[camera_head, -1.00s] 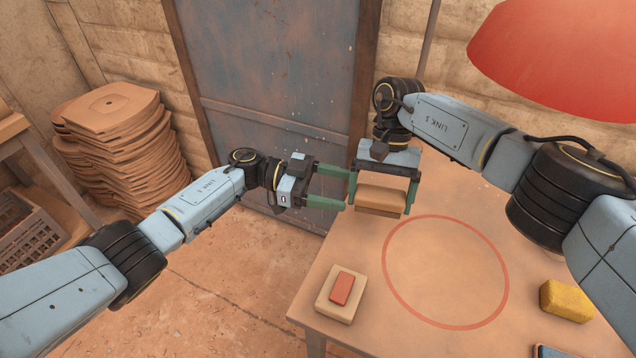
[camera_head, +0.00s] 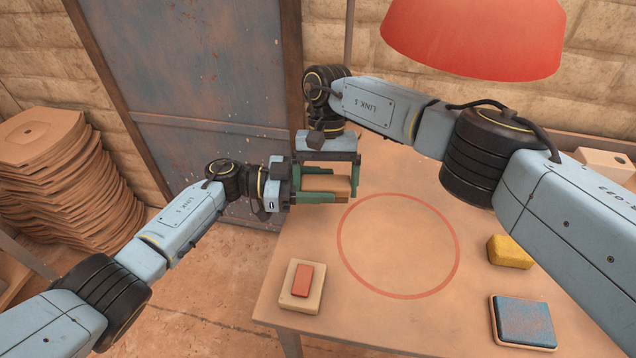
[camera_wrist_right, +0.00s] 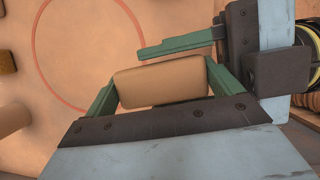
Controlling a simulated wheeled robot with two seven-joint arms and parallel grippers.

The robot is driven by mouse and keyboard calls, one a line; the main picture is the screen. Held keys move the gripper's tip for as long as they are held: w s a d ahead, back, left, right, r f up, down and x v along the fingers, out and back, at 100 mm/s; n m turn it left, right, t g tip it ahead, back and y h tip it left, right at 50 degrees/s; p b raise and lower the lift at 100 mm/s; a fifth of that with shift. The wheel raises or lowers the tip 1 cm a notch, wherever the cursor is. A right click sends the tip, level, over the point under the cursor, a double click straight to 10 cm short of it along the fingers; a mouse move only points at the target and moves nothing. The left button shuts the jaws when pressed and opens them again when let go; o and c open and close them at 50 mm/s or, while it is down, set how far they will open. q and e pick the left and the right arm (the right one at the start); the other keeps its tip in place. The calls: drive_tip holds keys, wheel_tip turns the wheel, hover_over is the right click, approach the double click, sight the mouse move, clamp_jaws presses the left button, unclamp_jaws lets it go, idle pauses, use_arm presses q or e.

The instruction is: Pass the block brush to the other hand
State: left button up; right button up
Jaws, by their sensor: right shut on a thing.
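The block brush (camera_head: 327,184), a tan block, is held above the table's far left edge. My right gripper (camera_head: 326,180) is shut on it, with one green finger at each end. In the right wrist view the brush (camera_wrist_right: 160,82) sits between those fingers. My left gripper (camera_head: 340,184) has come in from the left, its fingers apart along the brush's long sides. In the right wrist view one left finger (camera_wrist_right: 180,43) lies just beyond the brush, with a small gap showing at its tip. The other left finger is hidden there. Any bristles are not visible.
The table (camera_head: 400,325) has a red ring (camera_head: 341,240) drawn on it, empty inside. A red piece on a pale block (camera_head: 290,300) lies front left. A yellow block (camera_head: 510,252) and a blue-topped pad (camera_head: 526,322) lie right. A red lampshade (camera_head: 475,35) hangs above.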

use_arm(q)
drive_tip(key=c, duration=0.5)
drive_tip(key=shift+c, duration=0.8)
use_arm(e)
drive_tip(key=o, duration=0.7)
drive_tip(key=shift+r, duration=0.1)
